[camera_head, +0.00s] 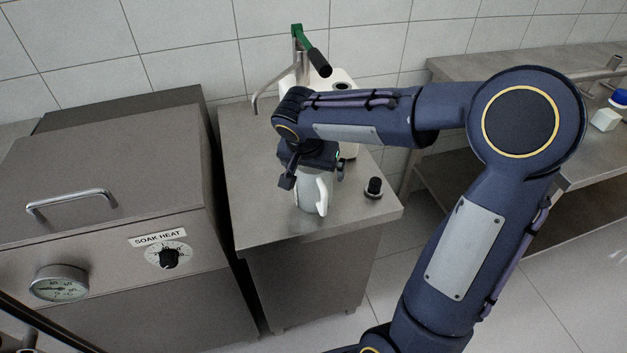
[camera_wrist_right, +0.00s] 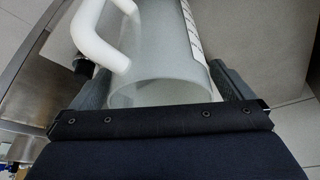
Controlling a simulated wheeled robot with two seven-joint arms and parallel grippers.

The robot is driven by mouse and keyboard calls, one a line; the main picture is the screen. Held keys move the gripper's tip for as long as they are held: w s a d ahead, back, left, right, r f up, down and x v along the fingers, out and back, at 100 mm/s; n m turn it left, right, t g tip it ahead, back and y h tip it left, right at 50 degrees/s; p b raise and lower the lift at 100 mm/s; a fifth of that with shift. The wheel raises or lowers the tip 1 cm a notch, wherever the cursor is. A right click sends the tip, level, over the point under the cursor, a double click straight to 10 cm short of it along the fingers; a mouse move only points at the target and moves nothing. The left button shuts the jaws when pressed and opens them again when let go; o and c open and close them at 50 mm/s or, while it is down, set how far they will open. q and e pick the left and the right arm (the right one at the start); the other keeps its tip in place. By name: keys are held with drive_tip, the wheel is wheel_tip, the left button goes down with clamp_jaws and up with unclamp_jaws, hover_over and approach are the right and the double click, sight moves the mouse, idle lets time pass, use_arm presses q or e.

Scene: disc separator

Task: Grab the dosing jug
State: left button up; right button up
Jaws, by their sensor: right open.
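The dosing jug (camera_head: 307,196) stands upright near the front of the steel bench top. It is a pale, translucent vessel with a white handle on the right in the head view. In the right wrist view the jug (camera_wrist_right: 165,55) shows large, with its white handle (camera_wrist_right: 98,35) at the upper left and a marked scale on its side. My right gripper (camera_head: 313,177) is open above and around the upper part of the jug, a finger on either side. The jug lies between the fingers; whether they touch it cannot be told. My left gripper is out of view.
A black knob (camera_head: 373,187) sits on the bench (camera_head: 250,205) right of the jug. Behind my arm stands a white machine (camera_head: 341,80) with a spout and green-black lever (camera_head: 312,55). A steel heater (camera_head: 120,215) is on the left, and a lower table (camera_head: 480,75) at right.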

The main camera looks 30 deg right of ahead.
drive_tip(key=shift+w+d+f, duration=0.1)
drive_tip(key=shift+f, duration=0.2)
drive_tip(key=shift+c, duration=0.4)
drive_tip(key=c, duration=0.9)
drive_tip(key=shift+r, duration=0.1)
drive_tip(key=shift+c, duration=0.2)
